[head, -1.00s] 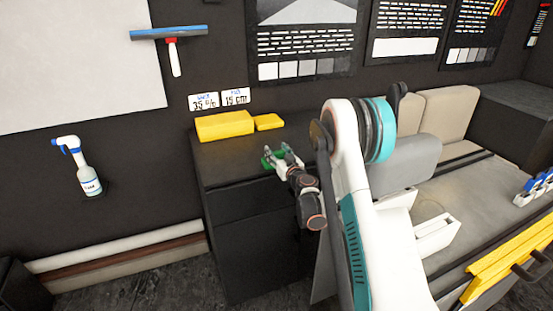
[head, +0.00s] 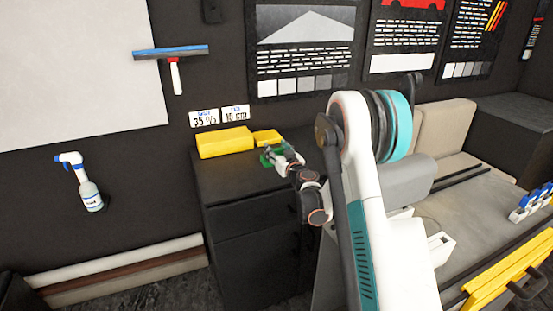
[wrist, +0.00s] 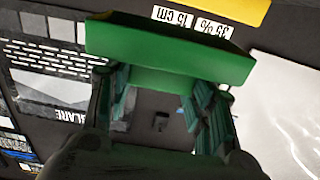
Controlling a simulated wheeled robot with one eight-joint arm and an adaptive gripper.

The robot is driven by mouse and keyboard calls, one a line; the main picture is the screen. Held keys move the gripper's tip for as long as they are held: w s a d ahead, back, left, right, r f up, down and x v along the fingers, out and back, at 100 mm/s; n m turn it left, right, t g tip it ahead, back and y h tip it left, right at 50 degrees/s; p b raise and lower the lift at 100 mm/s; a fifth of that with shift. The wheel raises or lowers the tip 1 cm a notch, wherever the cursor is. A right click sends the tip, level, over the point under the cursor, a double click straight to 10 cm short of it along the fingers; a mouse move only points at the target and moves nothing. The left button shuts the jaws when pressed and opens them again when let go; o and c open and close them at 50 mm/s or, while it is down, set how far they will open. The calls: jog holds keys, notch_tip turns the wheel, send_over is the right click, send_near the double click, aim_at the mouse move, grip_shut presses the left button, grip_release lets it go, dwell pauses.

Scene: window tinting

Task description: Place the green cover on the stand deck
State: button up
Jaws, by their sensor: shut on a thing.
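My gripper (head: 274,153) is shut on the green cover (wrist: 170,52), a flat green bar lying across both fingertips in the wrist view. In the head view the cover (head: 266,159) shows as a small green piece, partly hidden by the fingers. It appears above or close over the top of the black cabinet (head: 222,178), near the small yellow block; I cannot tell whether it touches. I cannot tell for sure which surface is the stand deck.
A large yellow block (head: 224,142) and a small yellow block (head: 267,137) sit at the back of the cabinet top, below two wall labels (head: 219,116). A spray bottle (head: 84,185) and a squeegee (head: 171,53) are on the wall. A grey bench (head: 470,210) lies to the right.

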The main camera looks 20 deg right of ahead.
aim_at(277, 149)
notch_tip(277, 149, up, 11)
jog(key=p, duration=0.3)
jog(key=s+a+f, duration=0.2)
jog(key=s+a, duration=1.2)
jog(key=a, duration=0.3)
jog(key=shift+a, duration=0.25)
